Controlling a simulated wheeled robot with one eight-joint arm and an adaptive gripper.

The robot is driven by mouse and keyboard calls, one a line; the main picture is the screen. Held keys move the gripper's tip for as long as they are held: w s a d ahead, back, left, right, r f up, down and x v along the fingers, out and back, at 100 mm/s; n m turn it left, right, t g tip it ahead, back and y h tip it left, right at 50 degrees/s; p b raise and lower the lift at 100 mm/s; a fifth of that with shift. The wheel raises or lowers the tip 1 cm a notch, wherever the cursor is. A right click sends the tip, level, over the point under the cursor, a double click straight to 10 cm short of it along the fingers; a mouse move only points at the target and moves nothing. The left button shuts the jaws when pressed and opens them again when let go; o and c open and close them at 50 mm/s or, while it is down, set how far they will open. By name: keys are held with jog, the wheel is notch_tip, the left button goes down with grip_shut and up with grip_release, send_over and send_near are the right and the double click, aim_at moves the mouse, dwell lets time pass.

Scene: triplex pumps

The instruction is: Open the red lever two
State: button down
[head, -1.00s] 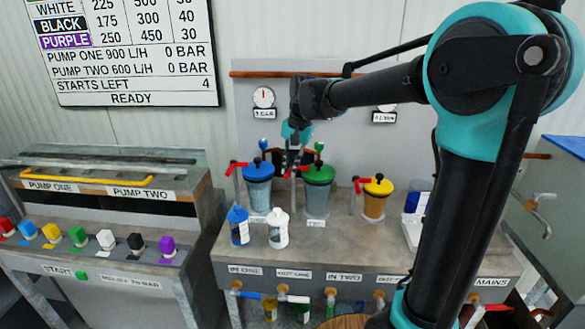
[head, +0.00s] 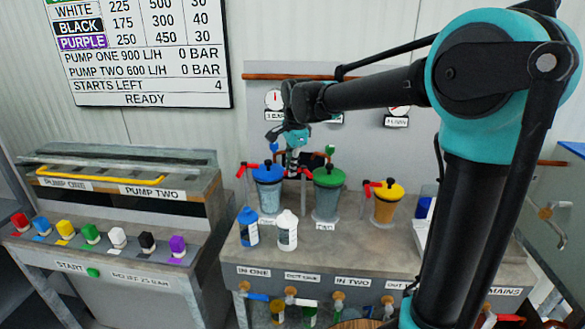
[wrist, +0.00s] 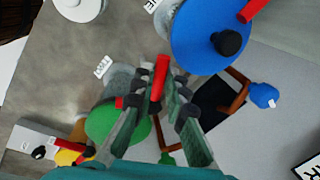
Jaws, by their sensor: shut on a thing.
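Red lever two (head: 306,172) stands beside the green-lidded pot (head: 328,178), the middle of three pots on the grey bench. In the wrist view the red lever (wrist: 160,72) lies between the fingers of my gripper (wrist: 157,88). In the head view my gripper (head: 294,158) points down between the blue-lidded pot (head: 268,174) and the green-lidded pot, and is shut on the lever. The fingers hide part of the lever, so its exact angle is hard to tell.
A blue bottle (head: 248,228) and a white bottle (head: 287,230) stand at the bench front. A yellow-lidded pot (head: 388,192) with its own red lever is to the right. Gauges are on the back panel. A control desk (head: 95,262) with coloured knobs stands left.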

jog(key=shift+w+a+m, duration=0.1)
jog(key=shift+w+m, duration=0.05)
jog(key=shift+m, duration=0.15)
jog(key=c, duration=1.5)
grip_release()
jog(key=shift+c, duration=0.2)
notch_tip(320, 180, up, 12)
jog(key=s+d, duration=0.1)
jog(key=s, duration=0.1)
jog(key=shift+s+f, duration=0.1)
